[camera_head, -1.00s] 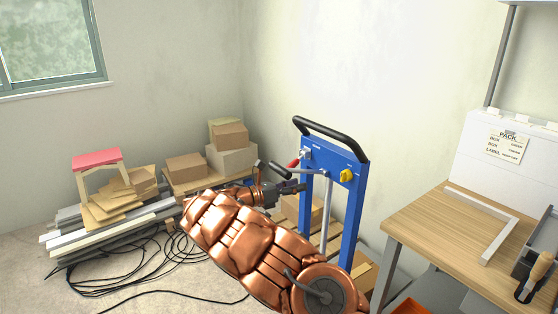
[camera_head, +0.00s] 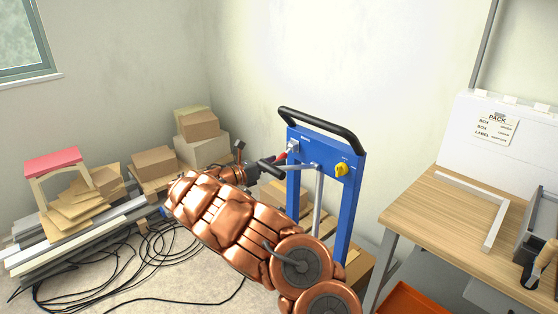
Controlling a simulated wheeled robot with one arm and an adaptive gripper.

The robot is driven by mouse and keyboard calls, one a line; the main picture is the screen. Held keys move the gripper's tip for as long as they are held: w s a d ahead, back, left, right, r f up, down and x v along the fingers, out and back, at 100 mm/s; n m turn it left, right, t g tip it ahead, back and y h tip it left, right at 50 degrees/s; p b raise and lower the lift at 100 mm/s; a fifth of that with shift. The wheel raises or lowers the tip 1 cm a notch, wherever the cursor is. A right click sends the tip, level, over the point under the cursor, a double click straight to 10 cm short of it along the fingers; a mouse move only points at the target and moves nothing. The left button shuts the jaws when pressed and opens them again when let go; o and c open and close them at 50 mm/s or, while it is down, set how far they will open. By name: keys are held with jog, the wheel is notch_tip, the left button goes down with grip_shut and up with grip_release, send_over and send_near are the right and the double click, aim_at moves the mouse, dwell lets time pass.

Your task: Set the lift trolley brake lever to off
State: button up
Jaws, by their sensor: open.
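The lift trolley (camera_head: 348,200) is a blue upright frame with a black top handle. At the upper left of its panel is a small red-handled lever (camera_head: 282,158) on a pale mount, pointing down to the left; I take it for the brake lever, but its label is too small to read. A black-gripped lever (camera_head: 270,171) sticks out lower, to the left. A yellow knob (camera_head: 341,170) sits at the panel's right. My gripper (camera_head: 262,172) is open beside the two levers, left of the panel. Its fingers are mostly hidden, so I cannot tell whether they touch either lever.
A wooden workbench (camera_head: 450,208) stands at right, with an orange bin (camera_head: 412,300) below. Cardboard boxes (camera_head: 198,125) are stacked behind at left. Metal profiles (camera_head: 70,236) and black cables (camera_head: 150,250) lie on the floor at left.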

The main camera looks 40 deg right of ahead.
jog(key=shift+s+d, duration=0.2)
jog(key=shift+d, duration=0.75)
grip_shut()
